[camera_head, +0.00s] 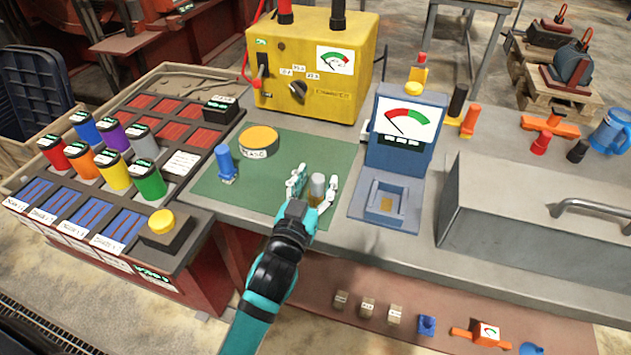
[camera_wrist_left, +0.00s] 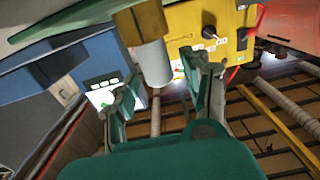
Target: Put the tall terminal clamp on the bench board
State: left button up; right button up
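A green board (camera_head: 215,185) lies on the bench. A short grey cylinder with a tan end (camera_head: 317,184) stands near its right edge. My left gripper (camera_head: 312,193) is around this cylinder, fingers apart. In the left wrist view, the cylinder (camera_wrist_left: 153,60) shows between the open fingers (camera_wrist_left: 163,92), with a gap beside it. A blue upright clamp-like piece (camera_head: 226,162) stands on the board's left part. No label shows which piece is the tall terminal clamp. My right gripper is out of view.
A yellow round block (camera_head: 258,138) sits at the board's back. A yellow meter box (camera_head: 318,75) stands behind, and a blue gauge stand (camera_head: 400,150) is close on the right. Several coloured cans (camera_head: 115,170) fill the left rack. A grey metal case (camera_head: 540,220) lies right.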

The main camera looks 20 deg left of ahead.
pick_arm(q)
jog(key=shift+r, duration=0.15)
jog(key=s+b, duration=0.1)
jog(key=s, duration=1.1)
jog(key=shift+a, duration=0.2)
